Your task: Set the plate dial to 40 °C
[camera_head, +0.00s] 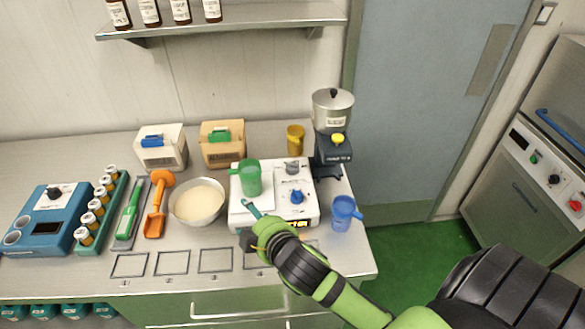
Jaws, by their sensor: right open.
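The white hot plate (310,213) stands at the right part of the steel bench. A blue dial (297,197) sits on its right side, with a small lit strip on the front edge below it. The dial's setting is too small to read. A green jug (250,180) stands on the plate's left side. My right gripper (248,223) is open and empty at the plate's front left corner, left of and nearer than the blue dial, apart from it. My left gripper is not in view.
A blue jug (343,212) stands right of the plate, and a grinder-like machine (333,125) behind it. A bowl of pale contents (198,203) is to the left. Outlined squares (215,260) mark the clear front of the bench.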

